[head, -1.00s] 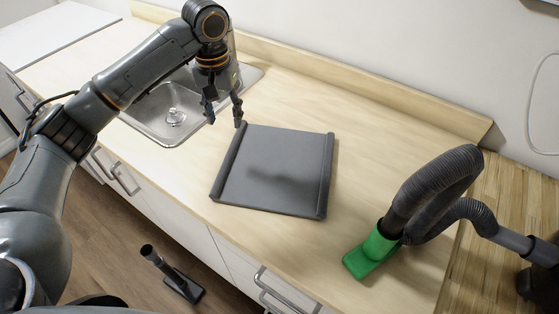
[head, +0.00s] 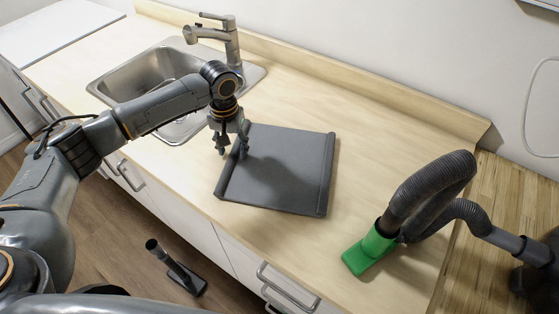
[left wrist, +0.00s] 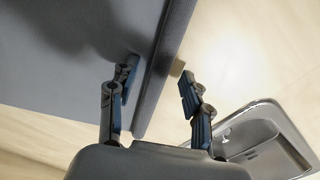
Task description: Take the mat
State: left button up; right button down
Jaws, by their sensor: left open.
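The mat (head: 284,172) is a dark grey rectangle with raised rolled edges on its left and right sides, lying on the wooden counter. My left gripper (head: 231,151) is open and points down at the mat's left edge. In the left wrist view, the mat (left wrist: 70,50) fills the upper left. Its raised edge lies between the two open fingers of the left gripper (left wrist: 155,98), one finger over the mat and the other over the counter side. I cannot tell whether the fingers touch it. My right gripper is not in view.
A sink (head: 150,75) with a faucet (head: 232,45) is behind my left arm. A green vacuum nozzle (head: 368,252) with a black hose (head: 432,185) rests on the counter at right. Another dark nozzle (head: 180,272) lies on the floor.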

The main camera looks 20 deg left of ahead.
pick_arm(q)
grip_shut()
jog(key=shift+r, duration=0.1)
